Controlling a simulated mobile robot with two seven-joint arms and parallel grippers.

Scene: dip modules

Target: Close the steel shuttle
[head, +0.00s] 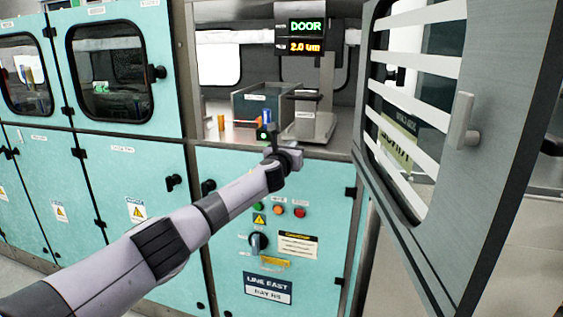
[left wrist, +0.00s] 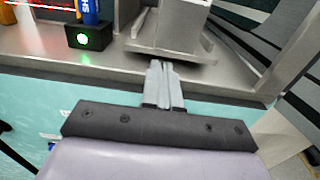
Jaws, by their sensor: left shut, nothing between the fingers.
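A large grey metal door (head: 510,130) stands swung open at the right of the head view. It has a striped window and a pale handle (head: 463,120). Inside the open bay, a steel unit (head: 310,120) stands on the steel counter; it also shows in the left wrist view (left wrist: 172,25). No label that I can read names the shuttle, so I cannot tell which part it is. My left gripper (head: 268,142) is at the counter's front edge; in the left wrist view its fingers (left wrist: 162,72) are together and empty. The right gripper is out of view.
A small black box with a green light (left wrist: 88,38) stands on the counter left of the gripper. A glass-sided tank (head: 262,103) is behind. A display (head: 305,36) reads DOOR. Teal cabinets (head: 100,170) fill the left; a control panel (head: 275,235) is below.

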